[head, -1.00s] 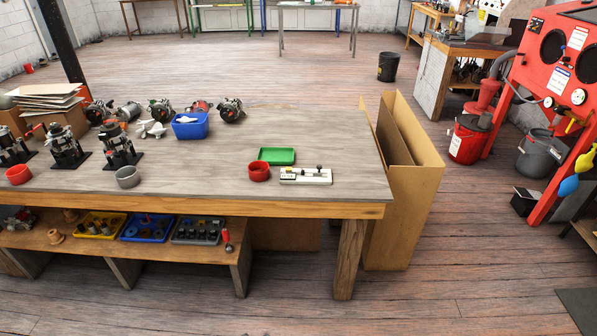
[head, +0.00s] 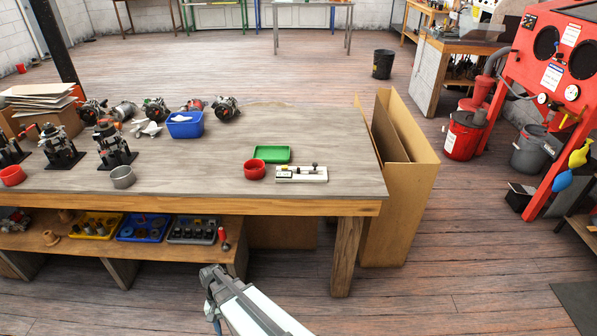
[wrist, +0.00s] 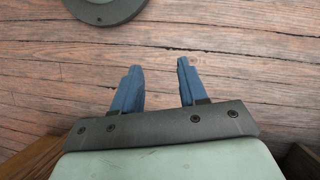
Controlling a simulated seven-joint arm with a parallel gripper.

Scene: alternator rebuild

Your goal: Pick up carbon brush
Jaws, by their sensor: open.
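No carbon brush can be made out for sure in either view; any brush is too small or hidden. On the right part of the workbench (head: 330,140) are a red bowl (head: 255,172), a green tray (head: 271,154) and a white board with small fittings (head: 302,174). My gripper (wrist: 158,66) is open and empty in the wrist view, its two blue fingers apart above the wooden floor (wrist: 230,40). In the head view my arm shows at the bottom centre, in front of the bench and away from the bowl and tray.
A blue bin (head: 187,125), a grey bowl (head: 122,177) and several alternators stand on the bench's left half. The lower shelf holds a yellow tray (head: 96,225), a blue tray (head: 146,228) and a dark tray (head: 194,230). A cardboard box (head: 395,215) stands at the bench's right end.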

